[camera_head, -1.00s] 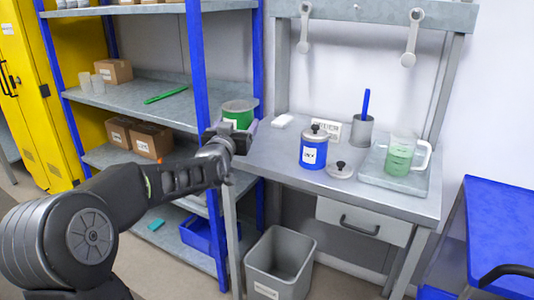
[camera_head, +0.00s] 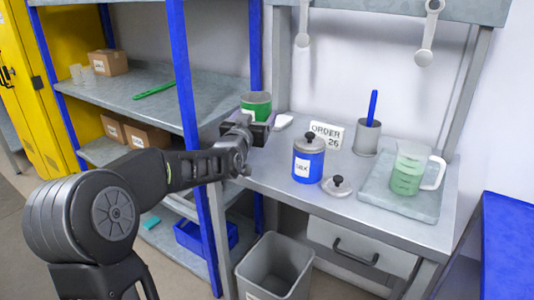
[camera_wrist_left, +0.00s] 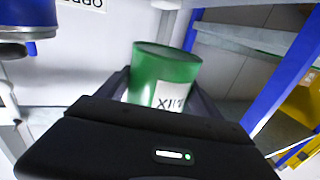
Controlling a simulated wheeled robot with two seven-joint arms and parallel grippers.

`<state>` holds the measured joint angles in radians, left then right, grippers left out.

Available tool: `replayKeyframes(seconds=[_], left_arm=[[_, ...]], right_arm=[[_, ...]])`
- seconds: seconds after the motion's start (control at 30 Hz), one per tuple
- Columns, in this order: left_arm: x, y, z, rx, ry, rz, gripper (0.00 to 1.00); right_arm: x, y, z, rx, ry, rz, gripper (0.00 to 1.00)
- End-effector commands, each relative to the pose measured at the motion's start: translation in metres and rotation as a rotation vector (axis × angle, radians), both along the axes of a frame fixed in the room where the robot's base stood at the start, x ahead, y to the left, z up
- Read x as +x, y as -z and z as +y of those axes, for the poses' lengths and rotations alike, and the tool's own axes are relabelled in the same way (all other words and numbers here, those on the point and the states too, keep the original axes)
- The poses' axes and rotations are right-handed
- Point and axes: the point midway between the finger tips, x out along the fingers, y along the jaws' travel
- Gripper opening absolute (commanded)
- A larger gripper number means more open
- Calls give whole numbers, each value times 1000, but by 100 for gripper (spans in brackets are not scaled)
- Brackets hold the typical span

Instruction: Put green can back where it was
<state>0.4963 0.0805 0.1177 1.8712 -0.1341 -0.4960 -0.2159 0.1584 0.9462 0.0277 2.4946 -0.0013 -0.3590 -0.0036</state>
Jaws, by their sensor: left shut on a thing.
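The green can (camera_head: 257,102) has a white label and no lid on it that I can see. My left gripper (camera_head: 252,122) is shut around it and holds it upright at the left end of the workbench, beside the blue shelf post. In the left wrist view the green can (camera_wrist_left: 165,77) stands between the fingers of my left gripper (camera_wrist_left: 160,95), its label partly hidden by the gripper body. I cannot tell how far its base is above the bench. My right gripper is not in view.
The workbench (camera_head: 265,172) holds a blue can (camera_head: 308,162), a loose lid (camera_head: 337,185), an order sign (camera_head: 327,135), a grey cup (camera_head: 366,138) and a beaker (camera_head: 408,170) on a tray. The shelf (camera_head: 140,108) carries a green tool (camera_head: 154,90). A bin (camera_head: 275,265) stands below.

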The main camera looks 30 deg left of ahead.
Motion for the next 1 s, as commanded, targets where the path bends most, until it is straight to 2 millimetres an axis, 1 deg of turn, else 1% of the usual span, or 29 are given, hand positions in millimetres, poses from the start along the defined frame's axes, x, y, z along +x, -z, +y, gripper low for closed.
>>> replayKeyframes(seconds=[0.37, 0.47, 0.7, 0.8, 1.0], left_arm=[[0, 0, 0, 0, -1, -1, 6], [0, 9, 0, -1, -1, 2, 6], [0, 48, 1, -1, -1, 3, 6], [0, 60, 0, -1, 0, 2, 6], [0, 62, 0, 2, 0, -2, 6]], right_arm=[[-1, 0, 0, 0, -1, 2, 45], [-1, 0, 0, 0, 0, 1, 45], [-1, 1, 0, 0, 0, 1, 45], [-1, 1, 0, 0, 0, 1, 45], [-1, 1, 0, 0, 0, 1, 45]])
